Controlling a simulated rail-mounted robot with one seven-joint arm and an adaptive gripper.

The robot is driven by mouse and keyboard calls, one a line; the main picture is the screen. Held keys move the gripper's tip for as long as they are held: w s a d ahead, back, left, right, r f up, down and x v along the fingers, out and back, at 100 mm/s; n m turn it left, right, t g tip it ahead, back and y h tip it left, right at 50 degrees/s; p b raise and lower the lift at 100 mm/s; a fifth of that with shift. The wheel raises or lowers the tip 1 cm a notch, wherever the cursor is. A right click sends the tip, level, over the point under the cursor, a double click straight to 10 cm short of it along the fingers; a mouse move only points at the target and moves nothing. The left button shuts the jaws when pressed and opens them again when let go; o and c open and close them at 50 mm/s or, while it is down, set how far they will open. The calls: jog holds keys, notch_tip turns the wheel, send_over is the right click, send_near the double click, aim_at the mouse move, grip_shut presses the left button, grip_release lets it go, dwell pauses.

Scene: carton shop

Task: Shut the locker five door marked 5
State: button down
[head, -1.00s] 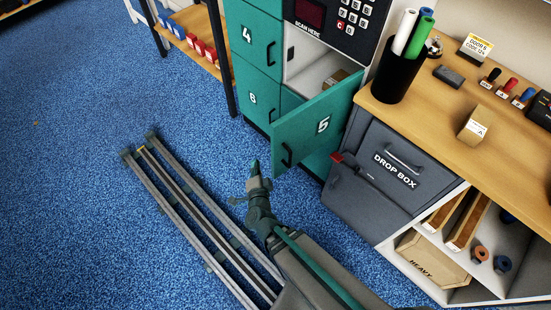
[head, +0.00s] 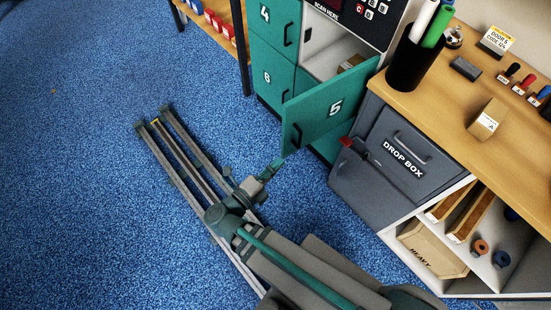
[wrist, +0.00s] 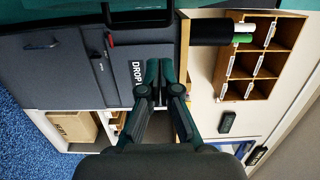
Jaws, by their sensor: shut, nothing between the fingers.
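The locker five door (head: 328,108) is teal, marked 5, and stands ajar, swung out from its opening. A pale inside and a brown box (head: 352,62) show behind it. Its dark handle (head: 297,136) is near its free left edge. My gripper (head: 277,165) is shut and empty, just below and left of that edge; I cannot tell whether it touches. In the wrist view my closed fingers (wrist: 160,72) point up the picture, below a teal panel with a black handle (wrist: 138,16) at the top edge.
The grey drop box (head: 400,150), with a red-tipped lever, stands right of the door. A wooden counter (head: 455,90) holds a black pen cup (head: 412,62). Lockers 4 and 6 (head: 268,78) are shut. Blue floor (head: 110,230) is open at left.

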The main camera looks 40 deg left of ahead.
aim_at(287, 137)
jog(key=w+a+p, duration=0.1)
jog(key=w, duration=0.2)
jog(key=w+a+p, duration=0.1)
jog(key=w+p, duration=0.1)
jog(key=w, duration=0.1)
jog(key=w+a+p, duration=0.1)
jog(key=w, duration=0.2)
jog(key=shift+w, duration=0.35)
jog(key=shift+a, duration=0.1)
